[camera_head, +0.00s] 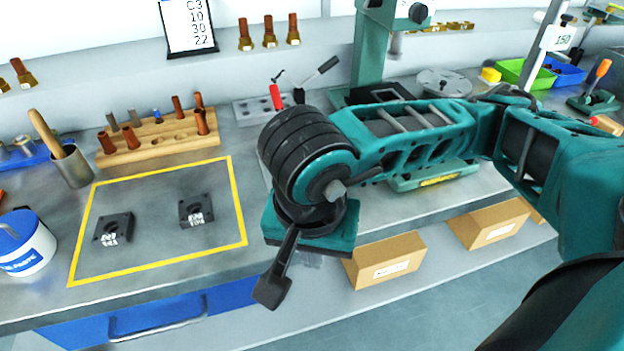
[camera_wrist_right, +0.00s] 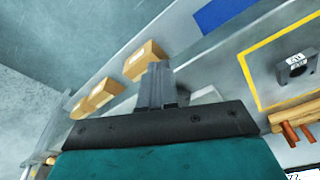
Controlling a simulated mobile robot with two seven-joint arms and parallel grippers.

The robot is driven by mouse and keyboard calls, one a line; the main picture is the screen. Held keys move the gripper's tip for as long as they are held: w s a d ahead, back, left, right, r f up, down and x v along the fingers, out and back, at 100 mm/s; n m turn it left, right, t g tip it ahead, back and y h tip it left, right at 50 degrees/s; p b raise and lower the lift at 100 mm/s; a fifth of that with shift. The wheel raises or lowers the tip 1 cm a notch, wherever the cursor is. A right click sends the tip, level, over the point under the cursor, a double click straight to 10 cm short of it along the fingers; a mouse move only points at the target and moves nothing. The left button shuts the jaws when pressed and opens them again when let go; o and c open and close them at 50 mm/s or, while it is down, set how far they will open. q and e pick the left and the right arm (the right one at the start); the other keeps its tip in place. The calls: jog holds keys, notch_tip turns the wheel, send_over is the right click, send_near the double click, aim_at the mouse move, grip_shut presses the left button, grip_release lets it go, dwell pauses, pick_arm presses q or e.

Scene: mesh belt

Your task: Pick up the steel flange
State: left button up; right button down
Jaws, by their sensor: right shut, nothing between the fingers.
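A round grey metal disc with a raised hub, which looks like the steel flange (camera_head: 444,83), lies on the bench at the back right in the head view. Two dark square blocks with a central hole and white labels, a left one (camera_head: 113,229) and a right one (camera_head: 196,210), lie inside a yellow outline. One such block (camera_wrist_right: 296,66) shows in the wrist view. My right gripper (camera_head: 272,290) is shut and empty, pointing down by the bench's front edge, right of the outline; its fingers also show in the wrist view (camera_wrist_right: 157,85). My left gripper is out of view.
A wooden rack (camera_head: 160,140) with copper-coloured pieces stands behind the outline. A white-and-blue tub (camera_head: 27,245) is at the left. Cardboard boxes (camera_head: 386,261) sit on the lower shelf. A green press column (camera_head: 377,50) stands left of the disc. The outlined area is otherwise clear.

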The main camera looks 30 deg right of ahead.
jog(key=w+d+p, duration=0.2)
jog(key=w+d, duration=0.6)
jog(key=shift+r, duration=0.1)
jog(key=shift+w+d+f, duration=0.15)
jog(key=shift+f, duration=0.3)
jog(key=shift+w+d+f, duration=0.1)
jog(key=shift+f, duration=0.35)
jog(key=shift+s+b, duration=0.1)
jog(key=shift+b, duration=0.3)
jog(key=shift+s+a+f, duration=0.1)
